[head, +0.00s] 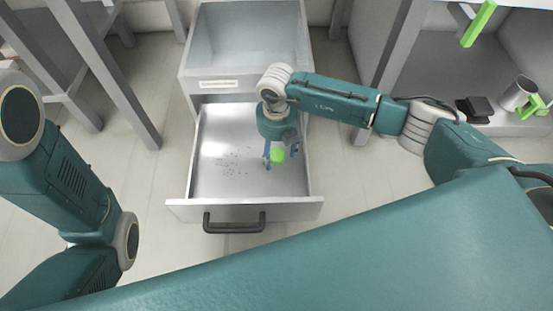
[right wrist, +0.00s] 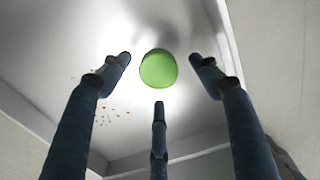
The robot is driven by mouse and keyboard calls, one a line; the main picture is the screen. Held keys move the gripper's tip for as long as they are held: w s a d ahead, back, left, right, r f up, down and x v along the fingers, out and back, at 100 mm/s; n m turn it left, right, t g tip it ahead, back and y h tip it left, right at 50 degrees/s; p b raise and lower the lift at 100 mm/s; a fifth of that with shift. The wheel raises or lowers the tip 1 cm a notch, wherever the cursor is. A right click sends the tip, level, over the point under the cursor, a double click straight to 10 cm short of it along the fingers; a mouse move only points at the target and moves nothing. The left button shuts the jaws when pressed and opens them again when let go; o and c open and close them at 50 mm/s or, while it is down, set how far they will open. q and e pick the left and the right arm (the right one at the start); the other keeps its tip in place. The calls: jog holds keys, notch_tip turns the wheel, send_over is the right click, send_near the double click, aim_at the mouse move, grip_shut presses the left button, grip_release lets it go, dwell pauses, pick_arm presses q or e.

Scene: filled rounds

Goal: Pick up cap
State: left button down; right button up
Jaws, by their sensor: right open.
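A round bright green thing, which looks like the cap (head: 278,156), lies in the open lower drawer (head: 217,187), toward its right side. It also shows in the right wrist view (right wrist: 158,69). My right gripper (head: 280,150) points down into the drawer above the cap. In the right wrist view its three blue fingers (right wrist: 160,78) are spread apart, with the cap seen between the fingertips and no finger visibly touching it. My left arm is at the left edge; its gripper is not in view.
Small brown crumbs (head: 230,162) are scattered on the drawer floor. The drawer walls and dark handle (head: 234,224) surround the space. Above it is another open drawer (head: 245,45). A shelf at right holds a grey mug (head: 517,93) and dark items (head: 474,108).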

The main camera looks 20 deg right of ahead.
jog(key=shift+f, duration=0.8)
jog(key=shift+r, duration=0.1)
jog(key=c, duration=1)
jog(key=shift+c, duration=0.2)
